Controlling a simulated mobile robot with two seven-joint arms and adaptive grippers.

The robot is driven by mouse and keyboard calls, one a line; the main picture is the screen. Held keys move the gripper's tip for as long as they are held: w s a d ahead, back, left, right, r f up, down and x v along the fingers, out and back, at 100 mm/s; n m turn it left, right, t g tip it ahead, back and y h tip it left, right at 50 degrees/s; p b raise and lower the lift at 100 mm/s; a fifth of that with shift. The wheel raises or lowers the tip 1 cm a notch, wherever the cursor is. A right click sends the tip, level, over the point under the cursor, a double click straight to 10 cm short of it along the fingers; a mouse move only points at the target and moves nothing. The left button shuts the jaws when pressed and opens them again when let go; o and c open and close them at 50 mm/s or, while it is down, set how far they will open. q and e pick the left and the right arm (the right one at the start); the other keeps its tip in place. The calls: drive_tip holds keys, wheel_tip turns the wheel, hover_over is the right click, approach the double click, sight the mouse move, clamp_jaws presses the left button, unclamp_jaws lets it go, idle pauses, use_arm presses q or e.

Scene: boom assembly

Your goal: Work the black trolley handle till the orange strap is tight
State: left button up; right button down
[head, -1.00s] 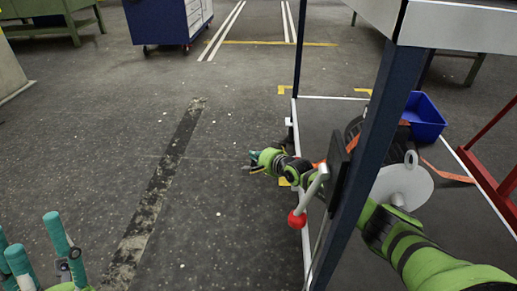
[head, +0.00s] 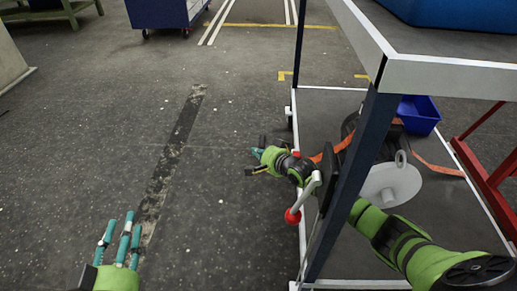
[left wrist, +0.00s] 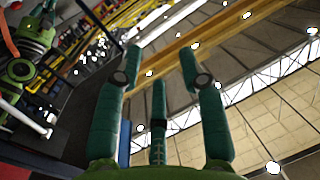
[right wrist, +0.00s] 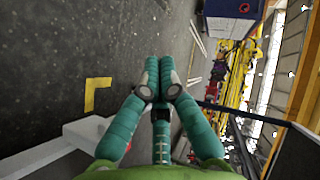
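The black handle (head: 328,172) is an upright dark piece beside the trolley's front blue post. A metal lever with a red ball (head: 293,216) is next to it. The orange strap (head: 438,166) runs across the trolley's lower deck, past a black round thing, and shows again behind the post. My right gripper (head: 257,158) is beyond the handle at the trolley's left side, its fingertips together and nothing seen between them in the right wrist view (right wrist: 159,85). My left gripper (head: 122,228) is open and empty, low at the left, with its fingers spread in the left wrist view (left wrist: 160,65).
The trolley's top shelf (head: 440,70) overhangs at the right and a blue bin (head: 418,113) sits behind on the lower deck. A pale disc (head: 390,185) is near my right arm. A red frame (head: 490,175) stands at the far right. The floor at left is clear.

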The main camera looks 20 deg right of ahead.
use_arm(q)
wheel_tip(320, 180, down, 7)
drive_tip(key=s+a+g+y, duration=0.1)
drive_tip(key=a+g+y, duration=0.1)
drive_tip(key=g, duration=0.1)
drive_tip(key=shift+s+a+n+g+p, duration=0.2)
drive_tip(key=shift+s+n+g+p, duration=0.1)
drive_tip(key=shift+g+p, duration=0.15)
use_arm(e)
drive_tip(key=shift+s+a+r, duration=0.2)
drive_tip(key=shift+s+r, duration=0.3)
drive_tip(key=shift+r, duration=0.15)
